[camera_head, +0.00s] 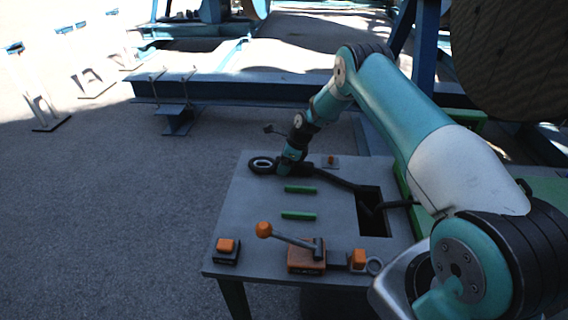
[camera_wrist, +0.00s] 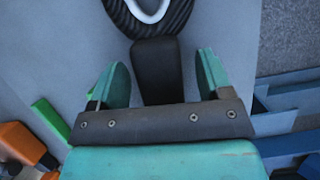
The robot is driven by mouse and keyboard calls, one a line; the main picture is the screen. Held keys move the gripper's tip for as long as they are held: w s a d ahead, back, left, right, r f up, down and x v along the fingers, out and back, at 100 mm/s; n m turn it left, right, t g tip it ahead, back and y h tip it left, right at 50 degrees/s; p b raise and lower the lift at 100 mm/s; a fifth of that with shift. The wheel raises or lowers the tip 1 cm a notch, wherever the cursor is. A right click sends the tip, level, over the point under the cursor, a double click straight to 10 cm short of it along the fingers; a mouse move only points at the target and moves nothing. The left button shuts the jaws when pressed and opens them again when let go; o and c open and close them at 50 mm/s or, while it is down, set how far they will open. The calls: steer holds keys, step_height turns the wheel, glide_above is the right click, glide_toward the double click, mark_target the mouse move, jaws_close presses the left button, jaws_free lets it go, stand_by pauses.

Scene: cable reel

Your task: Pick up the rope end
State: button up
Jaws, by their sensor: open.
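The rope end shows in the head view as a dark loop (camera_head: 262,165) with a pale inner ring, lying on the grey table at its far left. In the wrist view, part of the loop (camera_wrist: 178,18) and its pale ring show at the top. A black sleeve (camera_wrist: 157,65) runs from the loop back toward my gripper. My gripper (camera_wrist: 162,72) is open, its two teal fingers on either side of the sleeve with gaps visible. In the head view, my gripper (camera_head: 288,168) is low over the table just right of the loop. The dark rope (camera_head: 335,179) runs on toward the table opening.
The grey table (camera_head: 240,205) has a rectangular opening (camera_head: 372,222), two green bars (camera_head: 299,189), an orange-knobbed lever (camera_head: 290,238) and orange-topped blocks (camera_head: 226,250). Blue steel beams (camera_head: 230,90) lie behind. A large reel (camera_head: 510,60) stands at back right. Open ground lies left.

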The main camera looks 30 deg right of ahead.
steer(key=shift+w+a+f, duration=0.15)
steer(key=shift+f, duration=0.35)
jaws_close()
steer(key=shift+w+r, duration=0.1)
steer(key=shift+r, duration=0.1)
